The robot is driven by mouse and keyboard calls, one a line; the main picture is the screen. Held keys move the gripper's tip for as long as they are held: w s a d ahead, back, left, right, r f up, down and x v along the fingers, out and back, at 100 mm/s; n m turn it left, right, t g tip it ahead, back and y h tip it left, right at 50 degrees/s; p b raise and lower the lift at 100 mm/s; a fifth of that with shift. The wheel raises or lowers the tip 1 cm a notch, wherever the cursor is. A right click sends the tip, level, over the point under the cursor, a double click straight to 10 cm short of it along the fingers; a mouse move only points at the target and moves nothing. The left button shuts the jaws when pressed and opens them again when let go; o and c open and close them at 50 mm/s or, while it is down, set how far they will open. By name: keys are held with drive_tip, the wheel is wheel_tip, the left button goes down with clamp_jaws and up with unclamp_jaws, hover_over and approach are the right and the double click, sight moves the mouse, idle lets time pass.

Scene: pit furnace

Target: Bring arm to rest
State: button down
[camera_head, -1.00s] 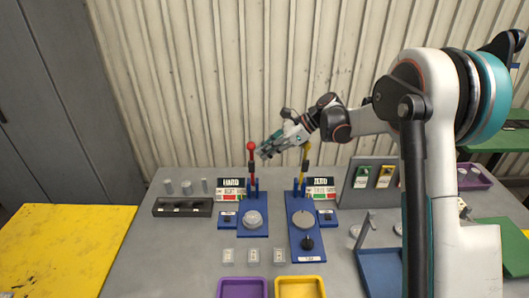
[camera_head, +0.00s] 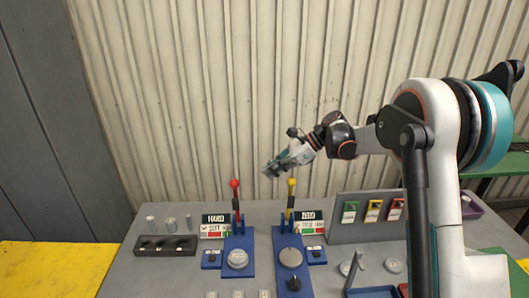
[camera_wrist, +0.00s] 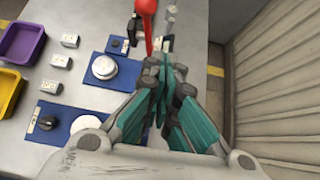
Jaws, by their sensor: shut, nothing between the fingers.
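My gripper (camera_head: 268,173) is at the end of my arm, in the air above the back of the grey table, in front of the corrugated wall. In the wrist view its teal fingers (camera_wrist: 158,92) are closed together with nothing between them. In the head view it is above the gap between the red-knobbed lever (camera_head: 235,198) and the yellow-knobbed lever (camera_head: 291,196), apart from both. Both levers stand upright on blue bases. The red knob (camera_wrist: 146,7) shows beyond the fingers in the wrist view.
A grey panel with colored tags (camera_head: 345,229) stands at the right. Purple (camera_wrist: 22,41) and yellow (camera_wrist: 10,90) bins lie at the table's edge. The air above the table's left is clear.

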drive_tip(key=s+d+r+n+t+h+b, duration=0.1)
drive_tip(key=s+d+r+n+t+h, duration=0.2)
drive_tip(key=s, duration=0.6)
drive_tip(key=s+d+r+n+h+b, duration=0.1)
drive_tip(key=s+r+n+h+b, duration=0.3)
drive_tip(key=s, duration=0.6)
drive_tip(key=s+d+f+n+t+h, duration=0.1)
drive_tip(key=s+d+f+n, duration=0.1)
drive_tip(key=s, duration=0.4)
drive_tip(key=s+d+f+n+t+h, duration=0.1)
drive_tip(key=s+d+f+n, duration=0.2)
drive_tip(key=s+n, duration=0.2)
drive_tip(key=s+d+f+n+t+h, duration=0.1)
drive_tip(key=s+d+f+n+t, duration=0.1)
drive_tip(key=s, duration=0.5)
drive_tip(key=shift+d+f+n, duration=0.2)
drive_tip(key=shift+d+n, duration=0.25)
drive_tip(key=shift+n, duration=0.65)
